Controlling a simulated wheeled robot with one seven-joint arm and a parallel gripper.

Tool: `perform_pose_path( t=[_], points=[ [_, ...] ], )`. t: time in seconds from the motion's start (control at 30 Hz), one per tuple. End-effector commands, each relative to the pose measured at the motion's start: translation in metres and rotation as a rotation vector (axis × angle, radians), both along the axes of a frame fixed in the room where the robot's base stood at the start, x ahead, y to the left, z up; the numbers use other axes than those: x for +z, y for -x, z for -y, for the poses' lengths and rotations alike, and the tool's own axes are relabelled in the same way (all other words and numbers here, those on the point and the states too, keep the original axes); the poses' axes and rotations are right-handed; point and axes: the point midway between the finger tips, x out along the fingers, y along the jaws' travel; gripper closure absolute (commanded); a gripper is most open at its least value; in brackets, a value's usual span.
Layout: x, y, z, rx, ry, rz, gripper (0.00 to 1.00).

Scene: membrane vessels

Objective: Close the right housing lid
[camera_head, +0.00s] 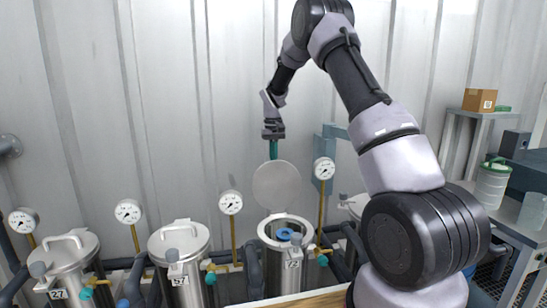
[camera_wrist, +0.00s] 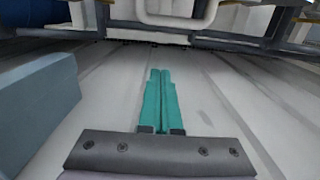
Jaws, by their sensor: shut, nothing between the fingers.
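The open housing (camera_head: 267,241) is a steel vessel with a tag reading 73. Its round grey lid (camera_head: 277,187) stands raised, nearly upright, behind the opening, its flat face towards the head camera. A blue ring (camera_head: 285,234) shows inside the opening. My gripper (camera_head: 273,157) has teal fingers pointing down, just above the top edge of the lid in the head view. Whether they touch the lid or stand behind it, I cannot tell. In the wrist view the teal fingers (camera_wrist: 160,72) are together with nothing between them. The lid's handle is not visible in the head view.
Two closed vessels with handled lids (camera_head: 66,247) (camera_head: 179,240) stand to the left. Another vessel (camera_head: 355,206) is partly hidden by my arm. Pressure gauges (camera_head: 231,203) (camera_head: 324,169) rise beside the open housing. A pale loop (camera_wrist: 178,14) crosses the top of the wrist view.

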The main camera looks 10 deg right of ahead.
Motion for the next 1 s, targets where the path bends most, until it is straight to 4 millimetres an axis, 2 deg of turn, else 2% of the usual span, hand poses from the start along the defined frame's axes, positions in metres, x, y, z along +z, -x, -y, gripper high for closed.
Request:
perform_pose_path(
  t=[0.1, 0.3, 0.4, 0.6, 1.0],
  points=[
    [-0.028, 0.002, 0.000, 0.000, 0.000, -0.005, 1.00],
    [-0.064, 0.005, 0.000, 0.000, -0.001, -0.001, 1.00],
    [-0.054, 0.021, 0.000, 0.000, -0.001, 0.002, 1.00],
    [-0.049, 0.038, 0.000, 0.000, 0.000, 0.000, 1.00],
    [-0.047, 0.040, 0.000, 0.000, 0.000, 0.001, 1.00]
  ],
)
